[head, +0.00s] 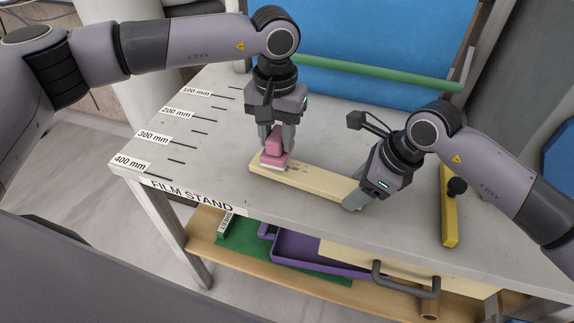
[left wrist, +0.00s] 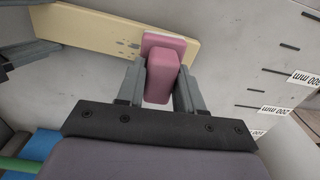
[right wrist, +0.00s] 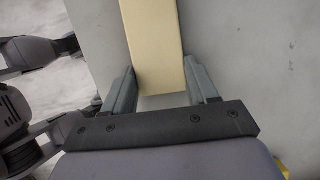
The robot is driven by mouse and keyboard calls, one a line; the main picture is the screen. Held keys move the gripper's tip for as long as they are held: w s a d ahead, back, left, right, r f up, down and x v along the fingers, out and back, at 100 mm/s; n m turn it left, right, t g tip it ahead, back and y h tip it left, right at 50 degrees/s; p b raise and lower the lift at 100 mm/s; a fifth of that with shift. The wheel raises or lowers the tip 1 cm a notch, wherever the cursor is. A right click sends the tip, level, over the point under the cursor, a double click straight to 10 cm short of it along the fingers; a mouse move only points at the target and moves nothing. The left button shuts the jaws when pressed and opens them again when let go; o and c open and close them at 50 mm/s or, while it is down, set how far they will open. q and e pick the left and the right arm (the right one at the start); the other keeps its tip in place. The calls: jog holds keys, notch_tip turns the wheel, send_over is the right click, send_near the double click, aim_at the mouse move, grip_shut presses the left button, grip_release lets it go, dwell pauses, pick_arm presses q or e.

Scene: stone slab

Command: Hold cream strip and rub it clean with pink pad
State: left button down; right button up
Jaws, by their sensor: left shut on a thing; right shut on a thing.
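The cream strip (head: 308,185) lies on the grey stone slab near its front edge. In the left wrist view the strip (left wrist: 105,32) has a few small dark marks beside the pad. My left gripper (head: 275,148) is shut on the pink pad (head: 273,157), which rests at the strip's left end. The pad (left wrist: 165,68) also shows between the fingers in the left wrist view. My right gripper (head: 356,200) is shut on the strip's right end. In the right wrist view the strip (right wrist: 155,45) runs between its fingers; their contact is hard to see there.
The slab (head: 215,155) has millimetre labels and dark lines at its left. A yellow bar with a black knob (head: 449,215) lies right of my right gripper. A green rail (head: 365,73) runs along the back. A purple tray (head: 310,255) sits on the lower shelf.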

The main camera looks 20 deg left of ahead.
pick_arm(q)
jog(key=shift+s+d+r, duration=0.15)
jog(key=shift+d, duration=1.05)
jog(key=shift+s+d+r, duration=0.1)
jog(key=shift+d, duration=1.05)
jog(key=shift+s+d+r, duration=0.15)
jog(key=shift+d, duration=1.05)
jog(key=a+r, duration=0.4)
jog(key=r, duration=0.5)
jog(key=shift+w+a, duration=0.25)
jog(key=shift+a, duration=0.05)
jog(key=c, duration=1.4)
grip_release()
grip_shut()
